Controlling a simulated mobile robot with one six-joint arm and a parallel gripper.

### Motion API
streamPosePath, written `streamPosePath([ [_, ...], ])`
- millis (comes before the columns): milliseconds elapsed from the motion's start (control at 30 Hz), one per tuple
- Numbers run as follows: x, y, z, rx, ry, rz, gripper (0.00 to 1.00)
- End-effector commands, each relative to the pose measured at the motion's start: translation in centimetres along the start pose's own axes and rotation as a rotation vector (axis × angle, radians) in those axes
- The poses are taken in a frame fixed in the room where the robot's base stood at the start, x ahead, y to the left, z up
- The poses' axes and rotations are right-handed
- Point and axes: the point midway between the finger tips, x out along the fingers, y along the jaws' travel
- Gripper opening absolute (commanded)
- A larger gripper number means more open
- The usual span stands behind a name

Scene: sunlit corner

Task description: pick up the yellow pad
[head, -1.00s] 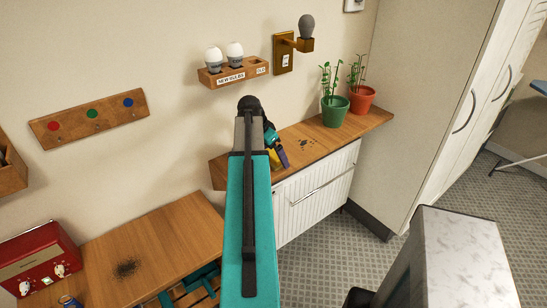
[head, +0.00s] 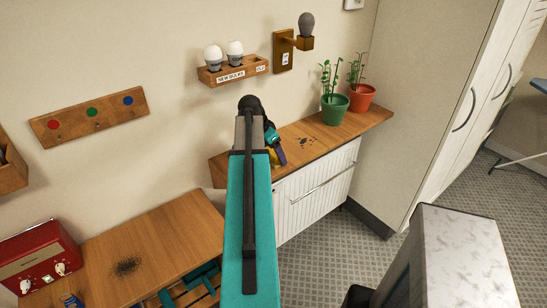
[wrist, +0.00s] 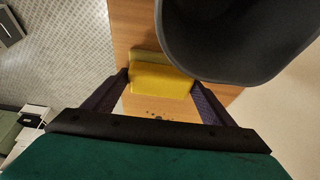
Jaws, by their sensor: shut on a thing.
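The yellow pad (wrist: 160,79) sits between the two dark fingers of my gripper (wrist: 160,92) in the wrist view. The fingers touch its left and right ends, so my gripper is shut on it. A duller, olive-coloured strip shows along its far edge. In the head view my gripper (head: 278,153) is low over the left part of the wooden counter (head: 330,136). Only a small piece of the yellow pad (head: 273,157) shows there, beside my arm. I cannot tell whether the pad touches the counter.
A dark grey rounded thing (wrist: 235,40) is close beside the pad in the wrist view. Dark specks (head: 305,141) lie on the counter. A green pot (head: 334,109) and a red pot (head: 361,98) with plants stand at its right. A bulb rack (head: 233,71) hangs above.

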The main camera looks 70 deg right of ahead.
Motion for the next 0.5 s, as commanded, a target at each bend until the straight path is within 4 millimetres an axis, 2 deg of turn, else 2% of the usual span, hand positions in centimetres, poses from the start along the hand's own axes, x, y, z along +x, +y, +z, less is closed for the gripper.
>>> streamPosePath([
  [500,-0.7,-0.06,-0.33,0.001,0.001,-0.001,0.55],
])
